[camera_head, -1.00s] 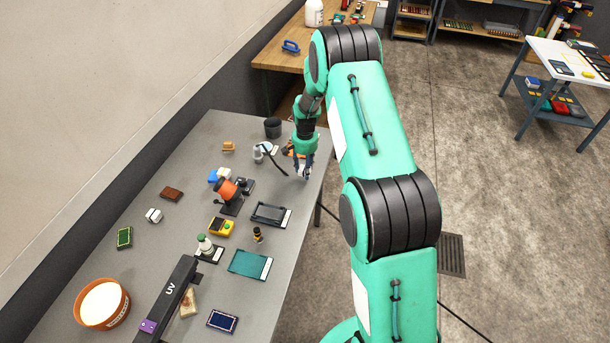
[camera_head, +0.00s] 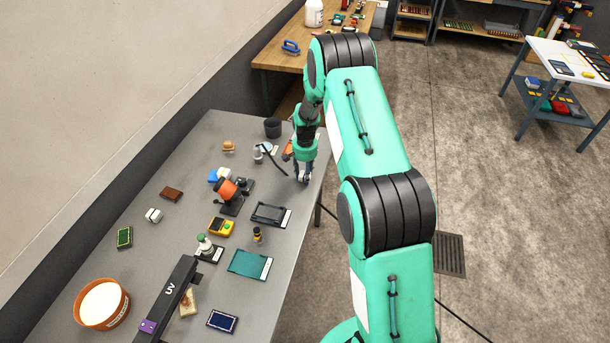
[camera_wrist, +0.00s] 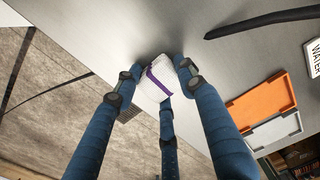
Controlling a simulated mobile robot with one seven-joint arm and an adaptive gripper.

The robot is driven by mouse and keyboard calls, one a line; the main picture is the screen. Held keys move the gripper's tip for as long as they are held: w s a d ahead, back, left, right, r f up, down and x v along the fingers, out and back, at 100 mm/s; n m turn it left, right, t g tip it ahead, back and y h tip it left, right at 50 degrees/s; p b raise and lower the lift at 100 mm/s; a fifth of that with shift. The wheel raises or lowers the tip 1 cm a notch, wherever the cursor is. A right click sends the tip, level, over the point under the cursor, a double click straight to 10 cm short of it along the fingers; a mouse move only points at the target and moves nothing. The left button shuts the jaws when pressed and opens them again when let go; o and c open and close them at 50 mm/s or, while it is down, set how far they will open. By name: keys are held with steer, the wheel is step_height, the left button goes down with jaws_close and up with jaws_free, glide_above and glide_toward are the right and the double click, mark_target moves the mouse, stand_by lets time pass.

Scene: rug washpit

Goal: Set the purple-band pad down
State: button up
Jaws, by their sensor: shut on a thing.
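The purple-band pad (camera_wrist: 156,84) is a small white block with a purple stripe. In the wrist view it sits between the blue fingers of my gripper (camera_wrist: 157,85), which are shut on it. The pad is at or just above the grey table top (camera_wrist: 150,25), close to the table's edge; I cannot tell if it touches. In the head view my gripper (camera_head: 304,180) is low over the right edge of the table, and the pad is mostly hidden there.
An orange pad and a pale tray (camera_wrist: 265,110) lie nearby. A dark hose (camera_wrist: 260,22) lies on the table. A black tray (camera_head: 270,214), a teal mat (camera_head: 249,263) and an orange-headed device (camera_head: 228,192) stand nearer me. Bare table surrounds the gripper's near side.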

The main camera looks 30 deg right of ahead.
steer(key=shift+f, duration=0.2)
steer(key=o, duration=1)
steer(key=shift+c, duration=0.2)
steer(key=shift+r, duration=0.2)
step_height(320, 180, up, 12)
steer(key=shift+p, duration=0.3)
